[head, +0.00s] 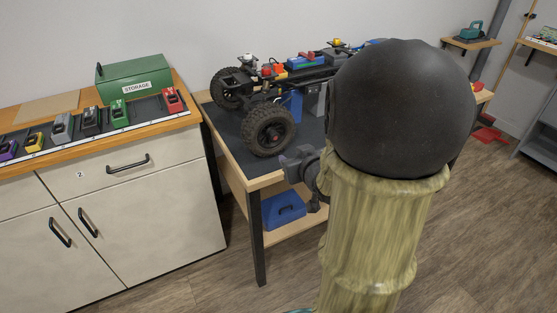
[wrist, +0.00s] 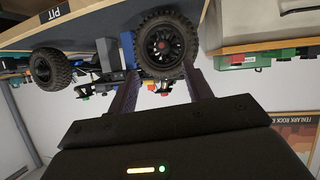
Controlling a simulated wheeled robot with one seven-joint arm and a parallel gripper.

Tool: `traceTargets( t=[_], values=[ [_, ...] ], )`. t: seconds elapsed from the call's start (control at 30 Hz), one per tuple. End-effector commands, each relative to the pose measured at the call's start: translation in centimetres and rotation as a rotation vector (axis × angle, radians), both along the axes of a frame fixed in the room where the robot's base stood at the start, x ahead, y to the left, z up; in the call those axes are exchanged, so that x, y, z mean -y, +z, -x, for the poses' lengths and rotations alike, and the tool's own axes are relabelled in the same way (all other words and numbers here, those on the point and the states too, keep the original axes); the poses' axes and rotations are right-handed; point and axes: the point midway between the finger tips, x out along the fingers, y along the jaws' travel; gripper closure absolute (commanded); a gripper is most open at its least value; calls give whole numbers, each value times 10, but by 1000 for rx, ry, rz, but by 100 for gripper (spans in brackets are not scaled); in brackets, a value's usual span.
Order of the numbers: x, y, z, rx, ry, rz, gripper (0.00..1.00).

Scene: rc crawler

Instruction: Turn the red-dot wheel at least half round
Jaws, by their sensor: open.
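The RC crawler has its near front wheel (head: 269,130), a black knobby tyre with a small red mark at the hub, facing me over the bench edge. My gripper (head: 296,166) is just to the lower right of this wheel in the head view, partly hidden by my arm. In the wrist view the same wheel (wrist: 166,44) stands beyond my open gripper (wrist: 160,76), its tyre roughly between the two fingertips. Whether the fingers touch the tyre I cannot tell.
The crawler stands on a dark-topped bench (head: 224,122) with a blue box (head: 284,210) on its lower shelf. My arm hides the bench's right part.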

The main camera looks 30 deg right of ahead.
Motion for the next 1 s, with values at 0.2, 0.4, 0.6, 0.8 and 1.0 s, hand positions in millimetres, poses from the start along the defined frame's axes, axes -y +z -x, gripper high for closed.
traceTargets(
  t=[0.2,0.4,0.6,0.8,1.0],
  values=[
    [20,-41,2,188,48,0,50],
    [29,-61,11,345,112,-16,50],
    [31,-65,20,431,157,-32,50],
    [31,-61,21,441,164,-35,50],
    [31,-61,21,440,164,-35,50]
  ],
)
